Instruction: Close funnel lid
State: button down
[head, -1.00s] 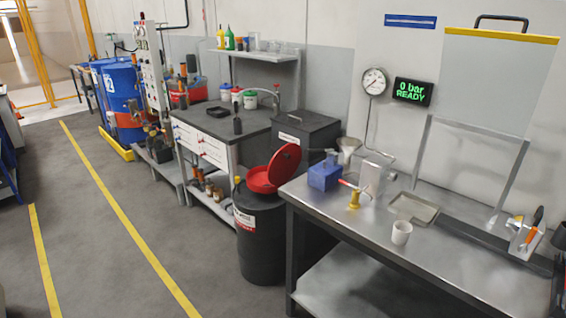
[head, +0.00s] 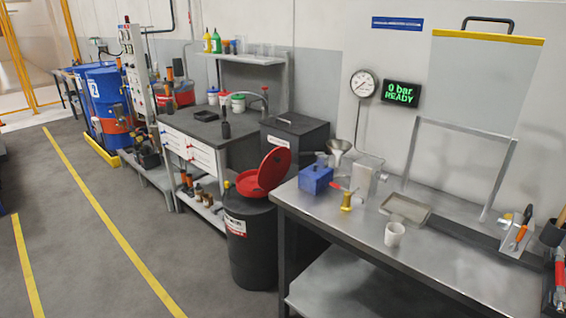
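The funnel lid (head: 275,171) is a round red disc. It stands open, tilted up at the back right of the red funnel (head: 249,184). The funnel sits on top of a black drum (head: 250,245) with a white and red label, on the floor at the left end of the steel bench. My gripper does not show in the head view.
A steel bench (head: 440,265) stands right of the drum, bearing a blue block-like device (head: 316,178), a white cup (head: 394,234) and a shallow tray (head: 405,210). A dark cabinet (head: 296,137) stands behind the drum. The grey floor (head: 170,240) left of the drum is clear.

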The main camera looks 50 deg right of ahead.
aim_at(275, 167)
jog(key=i, duration=0.9)
